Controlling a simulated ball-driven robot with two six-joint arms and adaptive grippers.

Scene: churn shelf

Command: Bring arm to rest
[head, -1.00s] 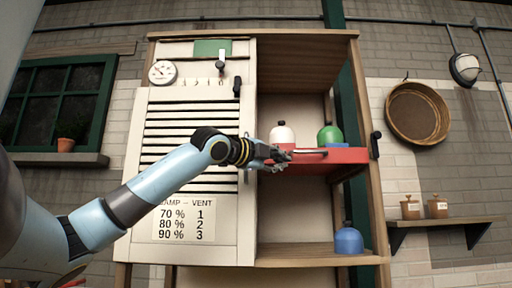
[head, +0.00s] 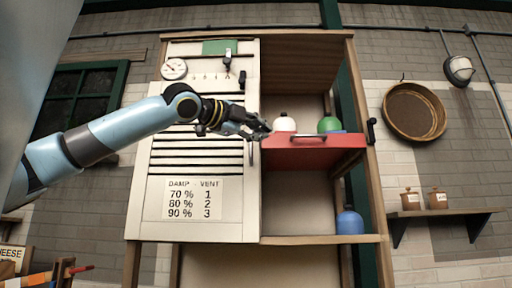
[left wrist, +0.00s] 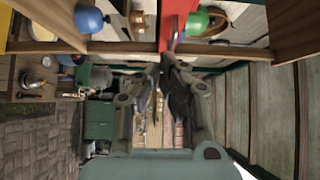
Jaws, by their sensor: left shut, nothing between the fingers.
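My left gripper (head: 258,130) is in front of the cabinet, close to the left end of the red drawer (head: 314,155) in the head view. Its fingers look closed and empty; they also show in the left wrist view (left wrist: 167,62). A white round-topped bottle (head: 284,123) and a green one (head: 329,124) show behind the drawer's front. A blue one (head: 349,222) stands on the lower shelf. My right gripper does not show.
The slatted door (head: 200,150) with a dial (head: 174,69) and a damp-vent chart (head: 192,198) is left of the open shelves. A round sieve (head: 414,112) hangs at right, above a wall shelf (head: 450,213) with two small jars. The space right of the cabinet looks free.

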